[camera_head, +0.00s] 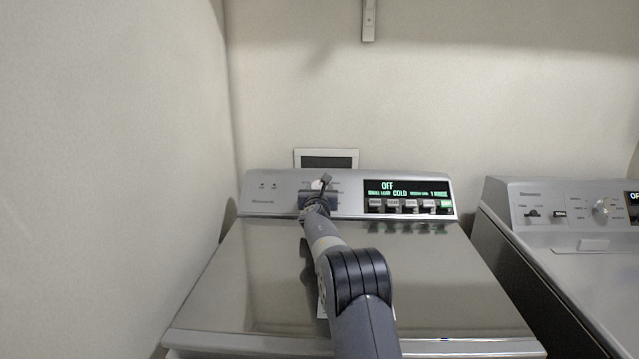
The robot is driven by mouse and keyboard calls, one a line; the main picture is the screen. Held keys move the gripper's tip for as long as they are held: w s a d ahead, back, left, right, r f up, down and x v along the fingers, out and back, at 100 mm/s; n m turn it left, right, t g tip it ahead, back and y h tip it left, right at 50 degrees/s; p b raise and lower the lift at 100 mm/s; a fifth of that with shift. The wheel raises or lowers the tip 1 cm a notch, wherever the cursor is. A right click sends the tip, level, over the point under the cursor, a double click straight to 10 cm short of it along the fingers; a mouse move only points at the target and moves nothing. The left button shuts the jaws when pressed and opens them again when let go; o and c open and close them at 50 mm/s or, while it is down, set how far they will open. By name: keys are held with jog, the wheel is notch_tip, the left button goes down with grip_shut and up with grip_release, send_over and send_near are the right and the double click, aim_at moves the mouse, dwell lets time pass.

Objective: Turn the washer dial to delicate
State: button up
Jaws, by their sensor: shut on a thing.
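The washer (285,270) stands ahead, with a silver control panel (275,190) along its back edge. Its dial (316,185) is left of the display and mostly hidden by my gripper; only a pale bit shows. My gripper (323,184) reaches over the lid to the panel and is shut on the dial. The dial's pointing direction and the labels round it cannot be read. The lit display (410,188) reads OFF, with a small load line, COLD and 1 RINSE below.
Several buttons (408,205) sit under the display. A second machine (580,240) with its own knob (601,208) stands close on the right. A wall is close on the left. A framed wall plate (327,152) is behind the panel. The washer lid is closed and clear.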

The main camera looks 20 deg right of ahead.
jog(key=m+g+h+p, duration=0.1)
jog(key=m+p, duration=0.1)
jog(key=m+h+p, duration=0.1)
jog(key=m+p, duration=0.1)
jog(key=m+g+h+p, duration=0.1)
jog(key=h+p, duration=0.1)
jog(key=shift+a+r+m+g+p, duration=0.1)
jog(key=shift+r+m+g+p, duration=0.2)
jog(key=shift+r+m+p, duration=0.1)
jog(key=m+g+h+p, duration=0.1)
jog(key=m+p, duration=0.1)
jog(key=m+g+h+p, duration=0.1)
jog(key=m+g+p, duration=0.1)
jog(key=shift+f, duration=0.2)
jog(key=shift+f+m+g+p, duration=0.1)
jog(key=shift+m+g+p, duration=0.2)
jog(key=shift+m, duration=0.2)
jog(key=o, duration=1)
jog(key=shift+c, duration=0.2)
jog(key=shift+b+v, duration=1.65)
jog(key=shift+v, duration=3.65)
jog(key=shift+f, duration=0.2)
